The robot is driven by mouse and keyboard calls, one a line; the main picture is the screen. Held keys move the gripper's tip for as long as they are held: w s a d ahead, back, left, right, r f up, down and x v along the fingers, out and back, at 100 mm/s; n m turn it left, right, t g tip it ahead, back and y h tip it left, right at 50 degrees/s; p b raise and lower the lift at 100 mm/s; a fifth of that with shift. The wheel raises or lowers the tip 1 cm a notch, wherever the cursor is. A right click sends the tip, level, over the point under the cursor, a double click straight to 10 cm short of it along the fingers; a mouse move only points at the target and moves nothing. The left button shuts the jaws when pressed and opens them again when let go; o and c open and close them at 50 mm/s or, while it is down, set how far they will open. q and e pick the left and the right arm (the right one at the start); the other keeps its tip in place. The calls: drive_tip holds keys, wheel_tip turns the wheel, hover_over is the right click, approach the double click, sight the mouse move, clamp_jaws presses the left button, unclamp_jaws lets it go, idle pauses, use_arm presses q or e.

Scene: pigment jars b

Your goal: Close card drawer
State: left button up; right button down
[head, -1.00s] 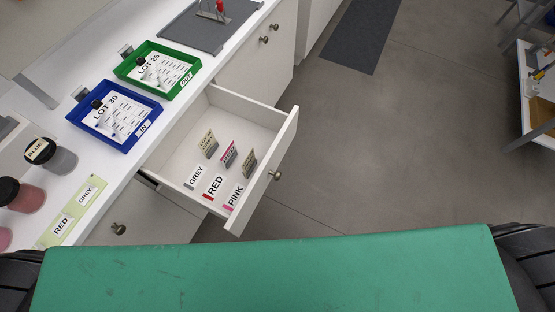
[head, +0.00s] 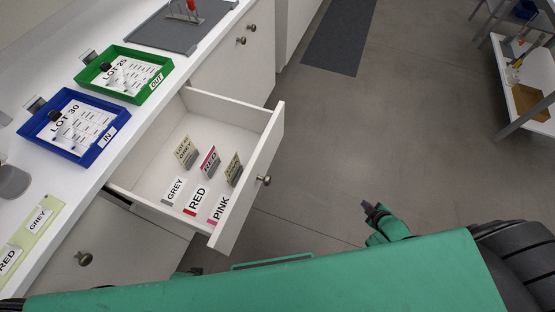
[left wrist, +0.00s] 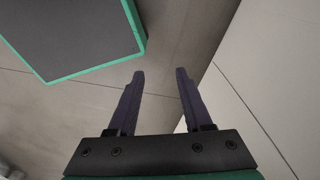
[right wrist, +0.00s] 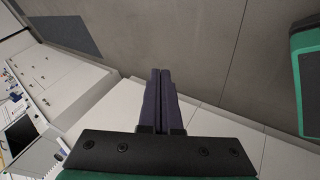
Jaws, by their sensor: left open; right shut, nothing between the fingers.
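The card drawer (head: 147,180) stands pulled open from the white counter, left of centre in the head view. Its front panel (head: 236,206) carries a round metal knob (head: 264,180). Several cards lie or stand inside, with labels such as GREY, RED and PINK. My right gripper (head: 372,209) is over the floor, to the right of the drawer front and apart from it. It is shut and empty in the right wrist view (right wrist: 160,72). My left gripper is open and empty in the left wrist view (left wrist: 160,75); in the head view it is mostly hidden.
On the counter sit a blue tray (head: 98,153) labelled IN, a green tray (head: 138,98) labelled OUT and a grey mat (head: 168,31). Cabinet doors with knobs (head: 85,259) flank the drawer. The floor (head: 350,130) right of the drawer is clear. A white shelf unit stands far right.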

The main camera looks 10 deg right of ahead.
drive_tip(key=w+d+n+t+b, duration=0.3)
drive_tip(key=w+n+b, duration=0.2)
drive_tip(key=w, duration=0.4)
drive_tip(key=w+a+r+n+t+y+b, duration=0.2)
drive_tip(key=w+r+n+t+y+b, duration=0.25)
drive_tip(key=w+r+n+b, duration=0.55)
drive_tip(key=n+g+y+b, duration=0.6)
drive_tip(key=n+y+b, duration=0.55)
drive_tip(key=n, duration=1.15)
approach(277, 136)
drive_tip(key=w+v, duration=0.1)
drive_tip(key=v, duration=0.6)
drive_tip(key=p+x, duration=0.2)
drive_tip(key=x, duration=1)
drive_tip(key=shift+a, duration=0.45)
use_arm(q)
drive_tip(key=w+d+f, duration=0.1)
drive_tip(key=w+f, duration=0.3)
drive_tip(key=f, duration=0.5)
drive_tip(key=w+d+f, duration=0.1)
drive_tip(key=w+f, duration=0.4)
drive_tip(key=f, duration=0.4)
drive_tip(key=shift+d+f, duration=0.15)
drive_tip(key=shift+f, duration=0.15)
use_arm(e)
drive_tip(key=shift+w+a+f, duration=0.1)
drive_tip(key=shift+a+f, duration=0.05)
drive_tip(key=shift+a, duration=0.15)
